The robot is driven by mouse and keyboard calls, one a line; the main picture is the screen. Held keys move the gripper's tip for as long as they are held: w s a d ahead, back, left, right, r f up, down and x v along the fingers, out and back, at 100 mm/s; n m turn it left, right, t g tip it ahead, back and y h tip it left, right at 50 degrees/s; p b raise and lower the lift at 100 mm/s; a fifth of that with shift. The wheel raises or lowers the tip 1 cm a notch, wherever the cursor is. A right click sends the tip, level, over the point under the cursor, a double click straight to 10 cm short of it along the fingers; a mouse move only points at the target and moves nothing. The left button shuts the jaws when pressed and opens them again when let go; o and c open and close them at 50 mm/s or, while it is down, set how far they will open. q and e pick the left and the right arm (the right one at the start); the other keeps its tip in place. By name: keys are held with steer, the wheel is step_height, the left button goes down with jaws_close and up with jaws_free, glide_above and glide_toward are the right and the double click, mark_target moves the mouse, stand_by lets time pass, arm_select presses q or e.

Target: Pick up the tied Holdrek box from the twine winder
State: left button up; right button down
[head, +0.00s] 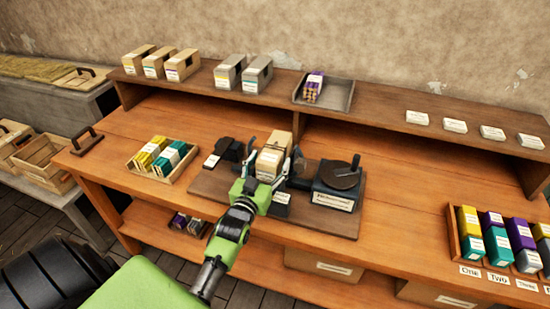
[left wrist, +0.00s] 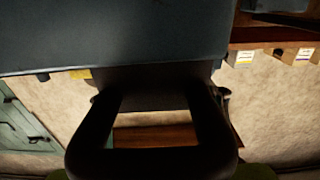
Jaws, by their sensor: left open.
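The tied Holdrek box (head: 271,162) is a tan box with a white label, near the middle of the bench in the head view. It stands on a brown board between a small black block (head: 228,150) and a dark unit with a round top and crank (head: 338,182), which looks like the twine winder. My left gripper (head: 273,156) is open, its fingers on either side of the box. Contact cannot be told, the box's lower front is hidden by the gripper, and no twine is clear. Dark fingers also show in the left wrist view (left wrist: 155,100). My right gripper is out of view.
Tan and grey boxes (head: 155,66) and a grey tray (head: 338,95) stand on the raised shelf behind. A tray of yellow and teal packs (head: 163,158) lies left of the board. Coloured stacks (head: 494,233) stand at the right. The bench between is clear.

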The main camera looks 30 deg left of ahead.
arm_select(q)
steer(key=shift+w, duration=0.25)
steer(key=c, duration=1.2)
steer(key=shift+r, duration=0.1)
steer(key=shift+c, duration=0.2)
steer(key=shift+a, duration=0.1)
